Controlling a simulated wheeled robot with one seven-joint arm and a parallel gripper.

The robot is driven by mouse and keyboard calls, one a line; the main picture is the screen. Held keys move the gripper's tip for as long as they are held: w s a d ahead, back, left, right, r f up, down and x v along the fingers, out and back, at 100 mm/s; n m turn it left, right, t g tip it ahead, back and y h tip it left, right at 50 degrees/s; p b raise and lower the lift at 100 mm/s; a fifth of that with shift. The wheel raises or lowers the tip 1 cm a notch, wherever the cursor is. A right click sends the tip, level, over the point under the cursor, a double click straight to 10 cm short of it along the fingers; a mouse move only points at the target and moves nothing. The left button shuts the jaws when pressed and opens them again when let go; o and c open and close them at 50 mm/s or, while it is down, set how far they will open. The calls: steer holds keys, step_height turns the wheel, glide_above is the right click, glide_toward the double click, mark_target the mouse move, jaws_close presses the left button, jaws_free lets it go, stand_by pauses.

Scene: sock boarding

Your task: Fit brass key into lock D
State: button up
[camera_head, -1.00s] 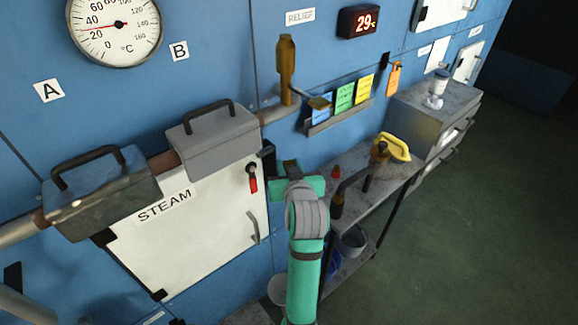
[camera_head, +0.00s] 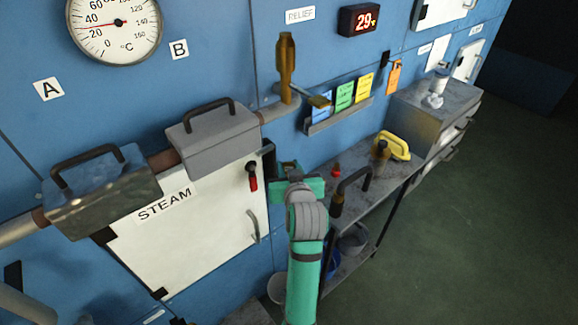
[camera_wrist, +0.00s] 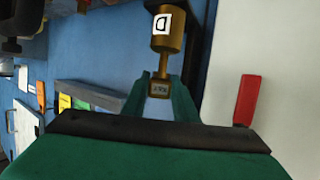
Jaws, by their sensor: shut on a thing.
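The brass key (camera_wrist: 159,88) has a small blocky head with dark lettering. It sits between the green fingers of my gripper (camera_wrist: 160,100), which is shut on it. Its narrow shaft points up the wrist view to the lower end of lock D (camera_wrist: 172,42), a brass cylinder with a white D label. The shaft lines up closely with the lock; I cannot tell whether the tip is inside. In the head view my gripper (camera_head: 288,170) is by the wall, right of the steam door, and it hides the key and most of the lock.
The white STEAM door (camera_head: 200,225) is just left of my gripper, with a red handle (camera_head: 253,184) near its upper right corner. A grey shelf (camera_head: 390,178) with a yellow-handled tool stands on the right. A card rack (camera_head: 340,116) hangs above. Open floor lies right.

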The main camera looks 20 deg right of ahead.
steer(key=shift+f, duration=1.55)
steer(key=o, duration=1.2)
steer(key=shift+c, duration=0.2)
steer(key=v, duration=1.1)
steer(key=shift+f, duration=0.1)
steer(key=shift+w, duration=0.1)
